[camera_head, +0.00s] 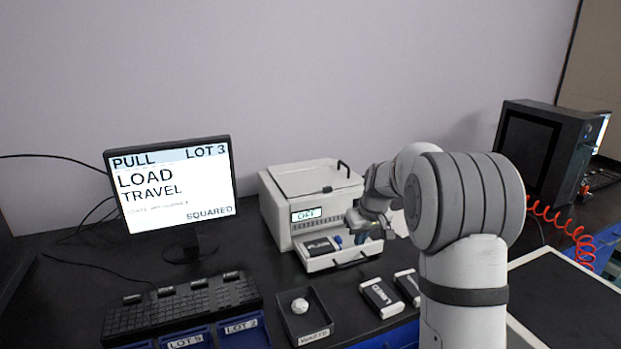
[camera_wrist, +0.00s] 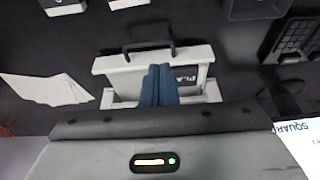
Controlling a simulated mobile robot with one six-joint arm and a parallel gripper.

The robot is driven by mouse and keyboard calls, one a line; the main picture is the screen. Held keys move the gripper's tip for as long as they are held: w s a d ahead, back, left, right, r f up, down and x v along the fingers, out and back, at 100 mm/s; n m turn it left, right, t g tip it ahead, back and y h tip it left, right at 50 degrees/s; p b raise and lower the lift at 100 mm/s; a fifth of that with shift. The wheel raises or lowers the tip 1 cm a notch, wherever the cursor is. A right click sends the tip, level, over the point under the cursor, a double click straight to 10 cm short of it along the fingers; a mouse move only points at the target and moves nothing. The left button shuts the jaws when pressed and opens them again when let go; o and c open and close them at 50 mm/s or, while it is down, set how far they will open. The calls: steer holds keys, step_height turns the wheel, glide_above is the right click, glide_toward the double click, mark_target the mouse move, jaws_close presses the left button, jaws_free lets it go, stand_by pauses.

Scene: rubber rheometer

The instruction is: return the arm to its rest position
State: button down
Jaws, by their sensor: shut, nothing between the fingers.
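My arm reaches in from the right in the head view, and my gripper (camera_head: 361,237) hangs over the front of the white bench instrument (camera_head: 277,217). In the wrist view my gripper's blue fingers (camera_wrist: 160,72) are together with nothing between them. Behind them in that view lies the instrument's white front drawer (camera_wrist: 112,66) with its dark handle (camera_wrist: 150,46). A black labelled block (camera_head: 320,247) sits on the drawer, beside the fingers. My arm hides part of the bench to the right of the instrument.
A monitor (camera_head: 172,190) reads "PULL LOT 3, LOAD TRAVEL". Before it are a keyboard (camera_head: 150,315), blue bins (camera_head: 245,335) and a black tray (camera_head: 318,318) holding a white ball (camera_head: 300,306). Black-and-white blocks (camera_head: 381,297) lie in front. A dark machine (camera_head: 548,150) stands right.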

steer(key=s+a+r+m, duration=0.1)
steer(key=s+a+r, duration=0.15)
steer(key=s, duration=0.75)
steer(key=s+a+r+m, duration=0.1)
steer(key=s+r, duration=0.3)
steer(key=s, duration=0.6)
steer(key=s+f+m+g+h, duration=0.1)
steer(key=s+f, duration=0.2)
steer(key=s, duration=1.3)
steer(key=shift+s, duration=0.15)
